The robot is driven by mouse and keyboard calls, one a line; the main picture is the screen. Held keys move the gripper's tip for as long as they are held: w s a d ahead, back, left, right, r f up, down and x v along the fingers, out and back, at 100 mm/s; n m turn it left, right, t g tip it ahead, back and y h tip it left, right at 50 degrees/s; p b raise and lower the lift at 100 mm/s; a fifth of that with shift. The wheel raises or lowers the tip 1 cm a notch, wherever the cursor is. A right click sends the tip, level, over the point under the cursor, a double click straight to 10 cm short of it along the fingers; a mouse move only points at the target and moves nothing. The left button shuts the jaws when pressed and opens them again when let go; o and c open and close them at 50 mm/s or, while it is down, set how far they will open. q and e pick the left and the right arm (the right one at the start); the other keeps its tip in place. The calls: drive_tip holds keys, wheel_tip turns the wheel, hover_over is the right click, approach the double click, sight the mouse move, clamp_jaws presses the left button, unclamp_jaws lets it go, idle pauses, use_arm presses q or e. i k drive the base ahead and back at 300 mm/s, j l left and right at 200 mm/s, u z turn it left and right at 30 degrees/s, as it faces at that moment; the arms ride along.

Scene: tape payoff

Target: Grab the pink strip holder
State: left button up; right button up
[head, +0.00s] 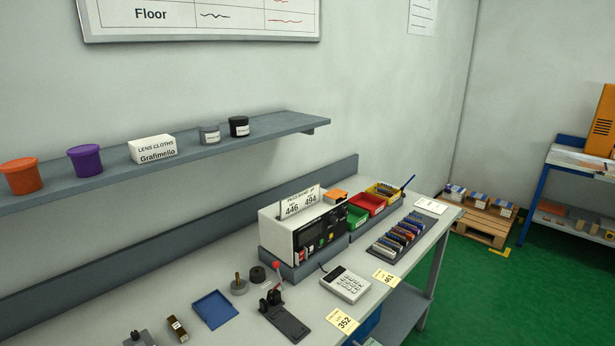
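I cannot make out a clearly pink strip holder in the head view. A dark rack (376,251) on the right part of the workbench holds several slim coloured pieces in a row. They are too small to tell whether any is pink. Neither of my grippers is in view.
The workbench (225,262) also carries a boxy device (290,220), green (356,216), red (368,203) and yellow (384,193) bins, a calculator (345,284), a lever tool (284,318) and a blue tray (214,309). A shelf (100,180) with tubs hangs above.

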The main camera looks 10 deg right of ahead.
sight(375, 192)
drive_tip(key=i+l+u, duration=0.2)
drive_tip(key=l, duration=0.65)
drive_tip(key=i+l+u, duration=0.25)
drive_tip(key=l, duration=0.7)
drive_tip(key=i+l+u, duration=0.2)
drive_tip(key=l, duration=0.7)
drive_tip(key=l+u, duration=0.2)
drive_tip(key=l, duration=0.75)
drive_tip(key=i, duration=0.5)
drive_tip(key=l+u, duration=0.05)
